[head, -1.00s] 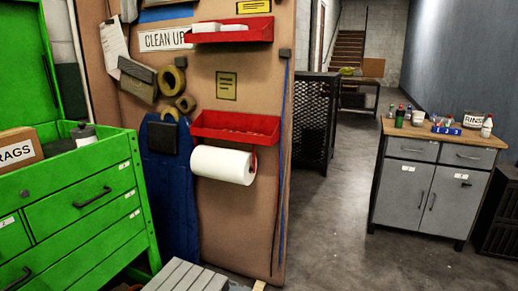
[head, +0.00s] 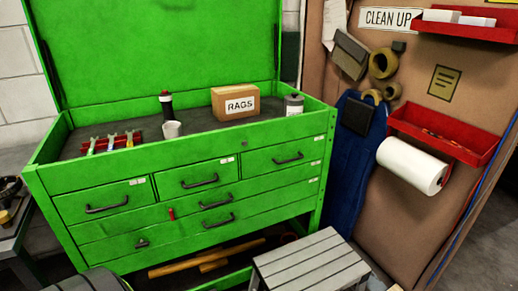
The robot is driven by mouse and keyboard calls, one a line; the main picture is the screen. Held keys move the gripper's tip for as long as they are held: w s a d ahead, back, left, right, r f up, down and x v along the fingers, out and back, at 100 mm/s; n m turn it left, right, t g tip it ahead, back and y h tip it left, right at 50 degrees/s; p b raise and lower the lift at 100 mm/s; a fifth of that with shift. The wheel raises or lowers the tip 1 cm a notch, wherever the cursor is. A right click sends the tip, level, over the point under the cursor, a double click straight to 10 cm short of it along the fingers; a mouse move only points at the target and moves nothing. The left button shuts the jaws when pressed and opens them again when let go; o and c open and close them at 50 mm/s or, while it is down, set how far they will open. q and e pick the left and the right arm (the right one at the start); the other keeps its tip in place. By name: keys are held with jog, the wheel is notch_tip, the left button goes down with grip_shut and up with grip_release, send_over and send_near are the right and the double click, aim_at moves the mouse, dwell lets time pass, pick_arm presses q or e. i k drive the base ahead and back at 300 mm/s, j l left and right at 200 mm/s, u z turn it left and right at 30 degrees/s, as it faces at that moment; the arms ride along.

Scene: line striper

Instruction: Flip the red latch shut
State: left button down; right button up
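A small red piece (head: 172,213), which looks like the red latch, sits on the front of the green tool chest (head: 100,225), between the drawer rows left of centre. It is upright and narrow. It is too small to tell whether it is open or shut. The chest's lid (head: 160,50) stands raised at the back. The chest's drawers (head: 195,178) look closed. Neither of my grippers is in view.
In the chest's open top lie a RAGS box (head: 236,103), a white cup (head: 172,129), a dark bottle (head: 166,104) and a grey can (head: 293,104). A grey slatted step (head: 310,265) stands at the chest's front right. A brown panel (head: 430,215) stands at right.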

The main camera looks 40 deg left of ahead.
aim_at(171, 212)
jog(key=u, duration=1.6)
